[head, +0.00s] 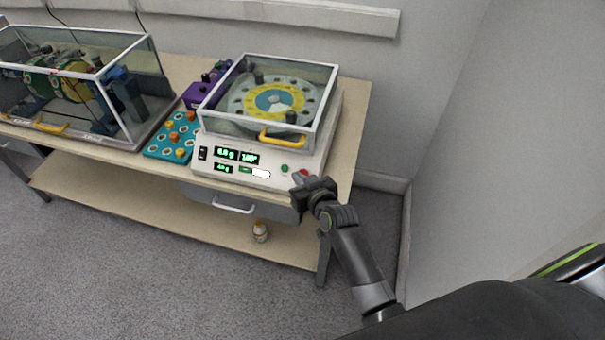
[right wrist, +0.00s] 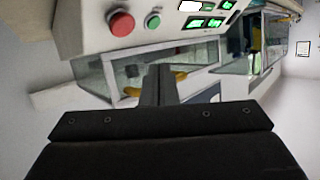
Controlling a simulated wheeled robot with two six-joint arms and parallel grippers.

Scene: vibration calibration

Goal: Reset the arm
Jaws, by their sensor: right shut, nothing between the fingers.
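My right gripper (head: 302,188) is shut and empty. It is at the front right corner of the white balancing machine (head: 246,180), close to the red button (head: 302,173) and the green button (head: 285,168). I cannot tell whether it touches the panel. In the right wrist view the shut fingers (right wrist: 158,84) point toward the machine, with the red button (right wrist: 121,23) and green button (right wrist: 153,21) at the upper left of them. The machine's green displays (head: 238,156) are lit. Its clear cover (head: 318,75) is down over a yellow and blue disc (head: 274,100). My left gripper is out of view.
The machine stands on a wooden table (head: 352,110) with a lower shelf (head: 140,190). Left of it are a teal tray (head: 158,150) of weights, a purple device (head: 197,94) and a clear-cased rig (head: 135,55). A small bottle (head: 260,232) is on the shelf. Walls close off the right.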

